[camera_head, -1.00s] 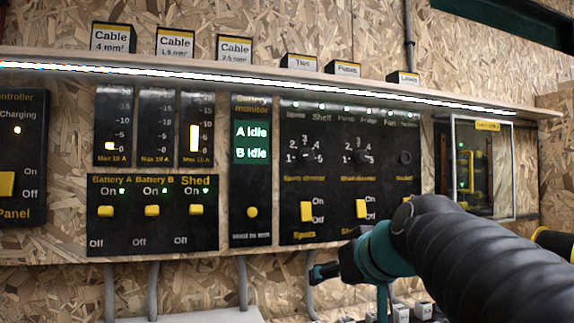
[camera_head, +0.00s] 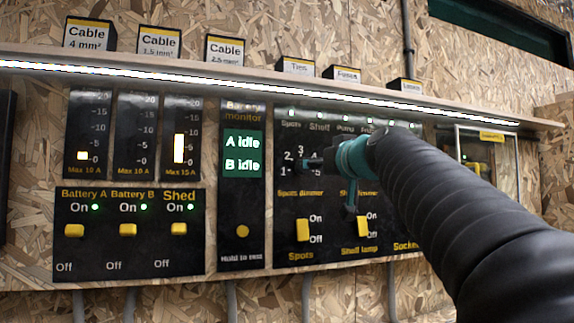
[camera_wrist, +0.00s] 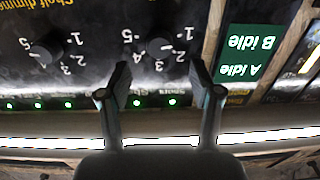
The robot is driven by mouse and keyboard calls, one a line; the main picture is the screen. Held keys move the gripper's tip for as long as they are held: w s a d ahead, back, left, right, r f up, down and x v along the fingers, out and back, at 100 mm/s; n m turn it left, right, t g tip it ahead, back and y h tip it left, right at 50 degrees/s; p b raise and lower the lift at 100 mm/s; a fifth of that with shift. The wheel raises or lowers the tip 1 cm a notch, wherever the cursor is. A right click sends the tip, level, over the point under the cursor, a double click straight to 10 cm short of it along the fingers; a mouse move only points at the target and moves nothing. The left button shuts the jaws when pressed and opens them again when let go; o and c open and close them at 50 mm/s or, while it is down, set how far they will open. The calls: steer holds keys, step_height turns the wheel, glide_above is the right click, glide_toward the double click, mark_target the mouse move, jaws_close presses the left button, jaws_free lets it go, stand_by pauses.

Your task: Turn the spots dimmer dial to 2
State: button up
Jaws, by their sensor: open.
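The spots dimmer dial is a small dark knob on the black switch panel (camera_head: 290,215); its numbers show left of my gripper (camera_head: 316,165) in the head view, which partly covers the knob. In the wrist view, which is upside down, the spots dimmer dial (camera_wrist: 158,47) is ringed by numbers 1 to 5. A pale mark on it seems to face the 1–2 side, but I cannot tell exactly. My gripper (camera_wrist: 160,82) is open and empty; its two fingers straddle the line to the dial, with the tips apart from it as seen.
The shelf dimmer dial (camera_wrist: 45,50) is beside it in the wrist view. The yellow spots switch (camera_head: 303,229) and shelf lamp switch (camera_head: 362,226) sit below. A battery monitor (camera_head: 243,150) stands left. A lit shelf (camera_head: 270,85) carrying boxes overhangs the panels.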

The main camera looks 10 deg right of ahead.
mark_target(305, 174)
steer(key=p+x, duration=0.2)
steer(key=x, duration=0.5)
steer(key=shift+w, duration=0.3)
steer(key=c, duration=1.1)
steer(key=shift+c, duration=0.2)
steer(key=shift+m, duration=0.4)
steer(key=m, duration=0.4)
steer(key=shift+m+p, duration=0.5)
steer(key=shift+m, duration=2)
